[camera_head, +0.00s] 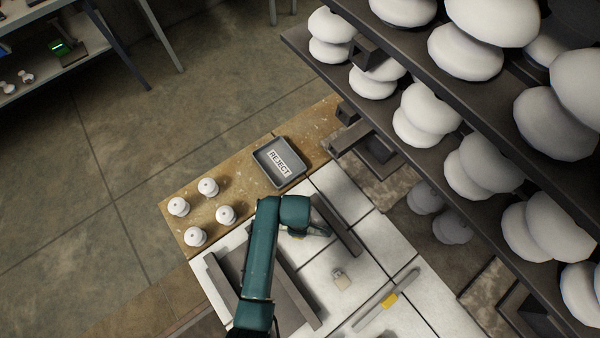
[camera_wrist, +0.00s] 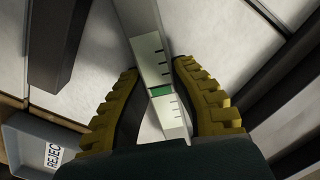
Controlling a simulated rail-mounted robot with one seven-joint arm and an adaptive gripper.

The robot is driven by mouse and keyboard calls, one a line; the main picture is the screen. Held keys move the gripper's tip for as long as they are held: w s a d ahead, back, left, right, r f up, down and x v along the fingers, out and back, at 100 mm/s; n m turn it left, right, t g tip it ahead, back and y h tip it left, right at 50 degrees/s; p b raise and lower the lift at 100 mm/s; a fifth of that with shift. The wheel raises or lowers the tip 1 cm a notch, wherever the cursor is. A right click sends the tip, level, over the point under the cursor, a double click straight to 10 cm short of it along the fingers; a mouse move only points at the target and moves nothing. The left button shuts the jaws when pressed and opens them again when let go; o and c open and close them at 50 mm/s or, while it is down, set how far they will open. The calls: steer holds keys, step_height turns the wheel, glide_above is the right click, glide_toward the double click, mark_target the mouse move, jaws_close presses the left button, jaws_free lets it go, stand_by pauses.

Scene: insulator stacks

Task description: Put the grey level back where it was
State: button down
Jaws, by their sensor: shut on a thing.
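In the wrist view, the grey level (camera_wrist: 150,55) is a straight pale bar with dark tick marks and a green vial. It lies between the yellow ribbed fingers of my gripper (camera_wrist: 157,72), which is shut on it around the vial. The bar runs from the top edge down toward my palm, which hides its near end. In the head view, my gripper (camera_head: 318,231) is over the pale tiled worktop (camera_head: 345,190), beside a dark rail (camera_head: 337,226). I cannot make out the held level there. I cannot tell whether it touches the worktop.
A grey REJECT tray (camera_head: 281,162) sits on the wooden section behind, with several white insulators (camera_head: 208,187) to its left. A grey bar with a yellow middle (camera_head: 388,300) and a small beige block (camera_head: 341,279) lie on the tiles. Shelves of insulators (camera_head: 466,50) overhang the right.

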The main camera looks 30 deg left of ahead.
steer(key=shift+f, duration=0.15)
steer(key=c, duration=1)
jaws_free()
steer(key=r+p, duration=0.1)
steer(key=r, duration=0.5)
steer(key=r+p, duration=0.1)
steer(key=r, duration=0.5)
steer(key=shift+s+a+r+p, duration=0.1)
steer(key=shift+a+r+p, duration=0.1)
steer(key=shift+p, duration=0.15)
